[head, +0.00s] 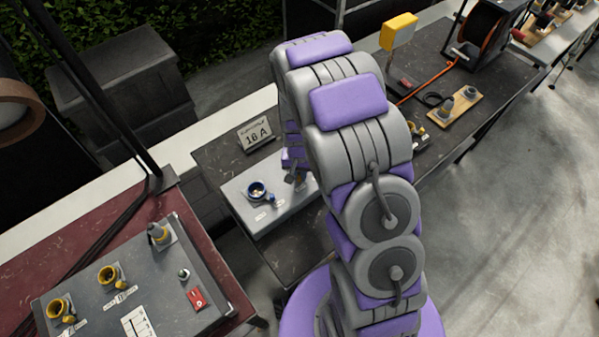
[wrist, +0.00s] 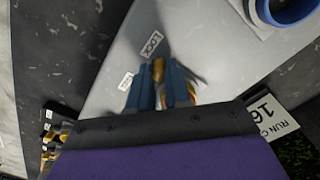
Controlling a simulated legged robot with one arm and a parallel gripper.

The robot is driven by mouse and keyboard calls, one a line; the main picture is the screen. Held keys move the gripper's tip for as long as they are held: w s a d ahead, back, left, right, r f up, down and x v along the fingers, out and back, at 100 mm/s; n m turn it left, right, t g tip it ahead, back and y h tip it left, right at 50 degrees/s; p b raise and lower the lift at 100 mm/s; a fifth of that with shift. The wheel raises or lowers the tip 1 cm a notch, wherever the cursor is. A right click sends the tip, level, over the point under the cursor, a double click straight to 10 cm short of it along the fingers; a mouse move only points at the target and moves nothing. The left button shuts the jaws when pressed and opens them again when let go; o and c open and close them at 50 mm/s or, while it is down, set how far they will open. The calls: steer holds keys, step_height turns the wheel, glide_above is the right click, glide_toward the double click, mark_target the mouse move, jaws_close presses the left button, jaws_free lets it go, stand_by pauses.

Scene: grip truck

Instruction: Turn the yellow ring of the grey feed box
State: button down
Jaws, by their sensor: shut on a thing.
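A light grey box (head: 238,187) sits on the dark table beside my arm in the head view. Its pale top (wrist: 205,45) fills the upper middle of the wrist view. My gripper (wrist: 160,82) is low over that top, its two blue-grey fingers shut on a small yellow piece (wrist: 158,68). It looks like part of the yellow ring; the rest is hidden by the fingers and the purple gripper body. A LOCK label (wrist: 151,44) lies just beyond the fingertips, with another label (wrist: 126,81) to the left. In the head view my arm mostly hides the gripper.
A blue-rimmed socket (head: 258,190) stands on the same box, near the gripper. Another grey box (head: 150,285) with yellow sockets is on the maroon table at left. A wooden board with grey fittings (head: 455,107) lies at right.

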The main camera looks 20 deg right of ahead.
mark_target(298, 175)
steer(key=c, duration=1.1)
jaws_free()
steer(key=shift+a, duration=0.1)
steer(key=shift+o, duration=0.2)
steer(key=shift+r, duration=0.1)
step_height(298, 175, up, 17)
steer(key=p, duration=0.1)
steer(key=s+r+n+g+b, duration=0.1)
steer(key=s+r+n+b, duration=0.1)
steer(key=s, duration=1.3)
steer(key=s+r+n+b, duration=0.2)
steer(key=s+r+b, duration=0.1)
steer(key=s, duration=1.2)
steer(key=shift+r+g, duration=0.4)
